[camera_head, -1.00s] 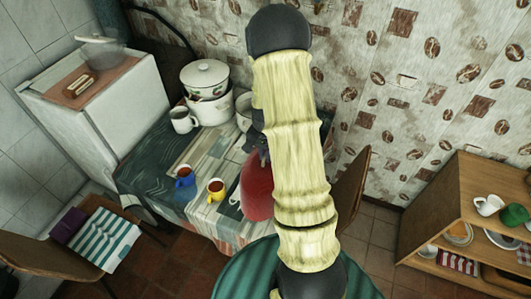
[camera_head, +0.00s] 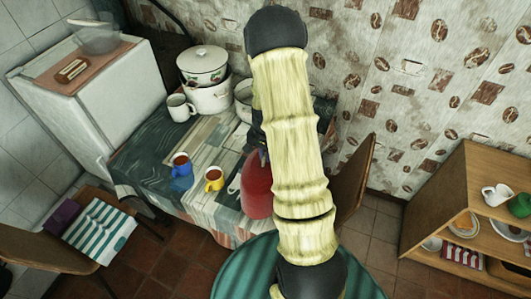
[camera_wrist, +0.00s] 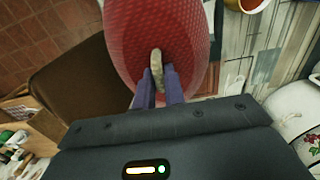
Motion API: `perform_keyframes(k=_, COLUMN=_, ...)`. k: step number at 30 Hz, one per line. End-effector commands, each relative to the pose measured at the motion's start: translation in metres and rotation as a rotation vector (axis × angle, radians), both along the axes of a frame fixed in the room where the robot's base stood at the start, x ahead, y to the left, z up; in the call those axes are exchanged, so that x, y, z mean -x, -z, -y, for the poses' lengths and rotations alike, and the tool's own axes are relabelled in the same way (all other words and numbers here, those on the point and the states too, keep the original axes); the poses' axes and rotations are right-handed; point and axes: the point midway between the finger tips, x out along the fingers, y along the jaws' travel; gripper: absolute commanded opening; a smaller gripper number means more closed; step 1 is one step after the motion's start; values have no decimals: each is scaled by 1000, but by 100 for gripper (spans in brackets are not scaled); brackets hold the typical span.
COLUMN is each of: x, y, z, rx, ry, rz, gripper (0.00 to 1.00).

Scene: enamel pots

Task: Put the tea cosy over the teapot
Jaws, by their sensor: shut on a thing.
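The red quilted tea cosy (camera_head: 257,188) is at the table's right front part, partly behind my arm. My gripper (camera_head: 263,155) is shut on the pale tab at the cosy's top. The wrist view shows my fingertips (camera_wrist: 158,88) closed on that tab, with the red cosy (camera_wrist: 150,25) beyond them. A small white piece (camera_head: 234,184) shows just left of the cosy, perhaps part of the teapot. The rest is hidden, and I cannot tell whether the cosy is around it or in front of it.
A blue mug (camera_head: 181,168) and a yellow mug (camera_head: 214,180) stand left of the cosy. A white mug (camera_head: 181,108) and stacked enamel pots (camera_head: 205,82) stand at the back. A chair (camera_head: 354,185) is right of the table. A shelf holds a white pot (camera_head: 497,194).

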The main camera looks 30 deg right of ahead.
Motion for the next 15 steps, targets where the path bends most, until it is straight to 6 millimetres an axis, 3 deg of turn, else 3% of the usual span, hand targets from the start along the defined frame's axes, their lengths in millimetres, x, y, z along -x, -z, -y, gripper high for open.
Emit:
perform_keyframes(k=6, x=0, y=14, z=0, rx=0, ry=0, rz=0, gripper=0)
perform_keyframes(k=15, x=0, y=14, z=0, rx=0, ry=0, rz=0, gripper=0)
